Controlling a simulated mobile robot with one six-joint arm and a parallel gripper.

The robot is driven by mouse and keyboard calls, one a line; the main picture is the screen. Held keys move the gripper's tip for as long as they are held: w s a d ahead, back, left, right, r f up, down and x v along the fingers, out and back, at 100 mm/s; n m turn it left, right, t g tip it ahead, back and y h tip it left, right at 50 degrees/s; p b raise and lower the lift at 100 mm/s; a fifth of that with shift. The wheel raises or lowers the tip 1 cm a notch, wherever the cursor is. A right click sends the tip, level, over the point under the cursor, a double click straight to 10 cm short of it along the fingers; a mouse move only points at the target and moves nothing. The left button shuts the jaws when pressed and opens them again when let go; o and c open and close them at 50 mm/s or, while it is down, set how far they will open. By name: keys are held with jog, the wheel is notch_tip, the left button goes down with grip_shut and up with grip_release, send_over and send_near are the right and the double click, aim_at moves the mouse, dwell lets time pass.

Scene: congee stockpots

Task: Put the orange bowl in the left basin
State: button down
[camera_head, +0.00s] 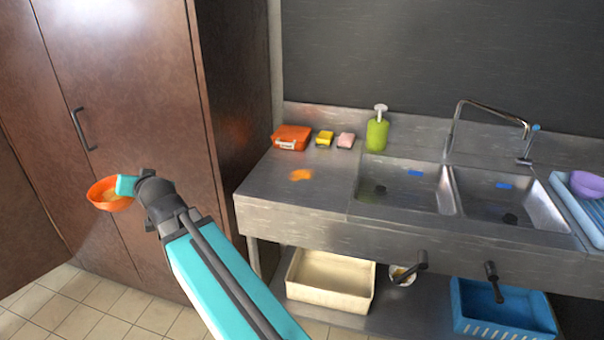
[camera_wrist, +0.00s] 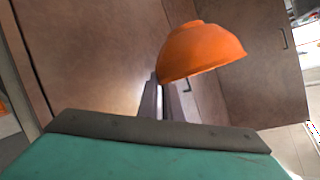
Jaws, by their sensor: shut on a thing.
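The orange bowl (camera_head: 107,199) is at the left in the head view, held in the air in front of the brown cabinet. My gripper (camera_head: 126,186) is shut on the bowl's right edge. In the wrist view the bowl (camera_wrist: 200,50) appears tilted above the grey fingers (camera_wrist: 160,98). The fingertips are partly hidden by the bowl. The left basin (camera_head: 405,184) is in the steel counter right of centre. A small blue item and a dark drain show in it. The bowl is far to the left of the basin.
An orange box (camera_head: 291,137), a yellow sponge (camera_head: 325,138), a pink sponge (camera_head: 346,140) and a green soap bottle (camera_head: 377,132) stand along the counter's back. A faucet (camera_head: 452,130) rises behind the basins. The right basin (camera_head: 508,196) adjoins. A purple bowl (camera_head: 587,184) sits at far right.

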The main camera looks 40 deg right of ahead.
jog(key=shift+a+f, duration=0.1)
jog(key=shift+a, duration=0.05)
jog(key=shift+s+a+f+n+y, duration=0.2)
jog(key=shift+f+n+y, duration=0.1)
jog(key=shift+f+y, duration=0.1)
jog(key=shift+s+a+f+n+y, duration=0.1)
jog(key=shift+a+f+n+y, duration=0.1)
jog(key=shift+f+n+y, duration=0.15)
jog(key=s+d, duration=0.3)
jog(key=d, duration=0.7)
jog(key=s+d+f+y+p, duration=0.1)
jog(key=s+d, duration=0.3)
jog(key=d, duration=0.5)
jog(key=s+d, duration=0.3)
jog(key=d, duration=0.7)
jog(key=s+d+m+h, duration=0.2)
jog(key=s+d, duration=0.7)
jog(key=d, duration=0.3)
jog(key=s+d+m+h+p, duration=0.1)
jog(key=s+d+h, duration=0.2)
jog(key=s+d, duration=0.6)
jog(key=d, duration=0.2)
jog(key=shift+s+d+r+m, duration=0.15)
jog(key=shift+d+r+m, duration=0.15)
jog(key=shift+d+m, duration=0.1)
